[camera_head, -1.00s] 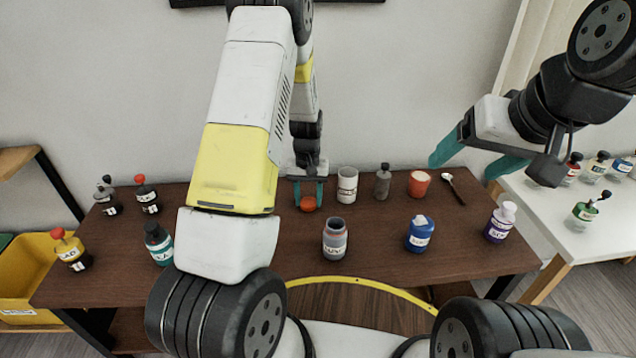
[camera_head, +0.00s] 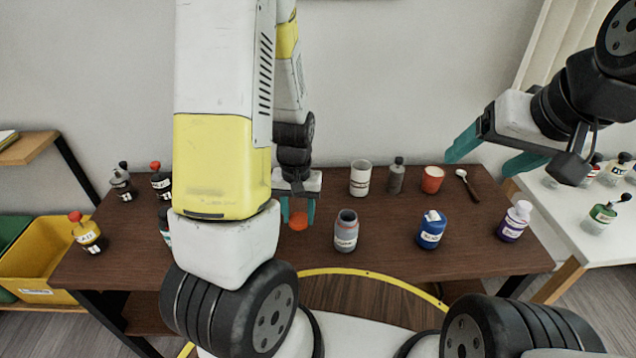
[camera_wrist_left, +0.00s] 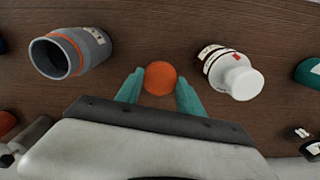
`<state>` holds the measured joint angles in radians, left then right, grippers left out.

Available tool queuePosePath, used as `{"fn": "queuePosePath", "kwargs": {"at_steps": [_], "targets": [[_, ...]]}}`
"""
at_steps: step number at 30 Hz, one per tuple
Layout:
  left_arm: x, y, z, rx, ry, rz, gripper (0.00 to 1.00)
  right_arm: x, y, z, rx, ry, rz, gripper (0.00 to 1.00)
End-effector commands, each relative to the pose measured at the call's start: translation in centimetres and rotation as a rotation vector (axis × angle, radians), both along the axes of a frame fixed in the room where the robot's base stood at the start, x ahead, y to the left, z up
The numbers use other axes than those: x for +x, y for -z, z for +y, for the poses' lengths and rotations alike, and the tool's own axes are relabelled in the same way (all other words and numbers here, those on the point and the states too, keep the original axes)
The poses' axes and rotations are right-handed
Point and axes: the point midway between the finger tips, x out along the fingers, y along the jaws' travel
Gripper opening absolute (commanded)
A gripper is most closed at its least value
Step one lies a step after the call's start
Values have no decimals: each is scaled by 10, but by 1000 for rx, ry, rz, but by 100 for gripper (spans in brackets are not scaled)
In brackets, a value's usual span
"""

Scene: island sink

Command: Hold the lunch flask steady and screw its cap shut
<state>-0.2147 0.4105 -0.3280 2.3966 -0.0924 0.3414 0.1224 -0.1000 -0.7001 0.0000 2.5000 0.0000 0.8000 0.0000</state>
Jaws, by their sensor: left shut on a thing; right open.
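The lunch flask (camera_head: 346,234) is a grey jar with a pale label and an open mouth, standing upright on the brown table. My left gripper (camera_head: 298,218) is shut on the round orange cap (camera_head: 298,222). The cap is left of the flask and apart from it. In the left wrist view the cap (camera_wrist_left: 160,78) sits between the teal fingers. My right gripper (camera_head: 492,160) is open and empty, raised above the table's back right, away from the flask.
A blue jar (camera_head: 431,232) and a purple bottle (camera_head: 515,222) stand right of the flask. A white-capped bottle (camera_wrist_left: 235,75) stands beside the held cap.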

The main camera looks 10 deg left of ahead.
Motion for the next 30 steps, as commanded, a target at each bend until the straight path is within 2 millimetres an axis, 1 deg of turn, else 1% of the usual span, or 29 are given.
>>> {"fn": "queuePosePath", "kwargs": {"at_steps": [2,5,14,16,17,19,20,21,24,25,27,30], "targets": [[-5,-1,0,0,0,0,8,0,0,0,0,0,0,77],[-7,-1,1,0,0,0,8,0,0,0,0,0,0,77],[-7,-1,1,0,0,0,8,0,0,0,0,0,0,76],[-4,-1,0,0,3,-1,8,0,0,0,0,0,0,76],[0,-1,0,0,7,-2,8,0,0,0,0,0,0,76],[18,-3,-4,2,26,-3,8,0,0,0,0,0,0,76],[27,-4,-6,2,37,-4,8,0,0,0,0,0,0,76],[41,-6,-10,4,52,-5,8,0,0,0,0,0,0,76],[71,-10,-20,2,88,-4,8,0,0,0,0,0,0,76],[79,-12,-22,2,96,-3,8,0,0,0,0,0,0,76],[91,-14,-28,0,112,-1,8,0,0,0,0,0,0,76],[99,-16,-31,0,122,0,8,0,0,0,0,0,0,76]]}}
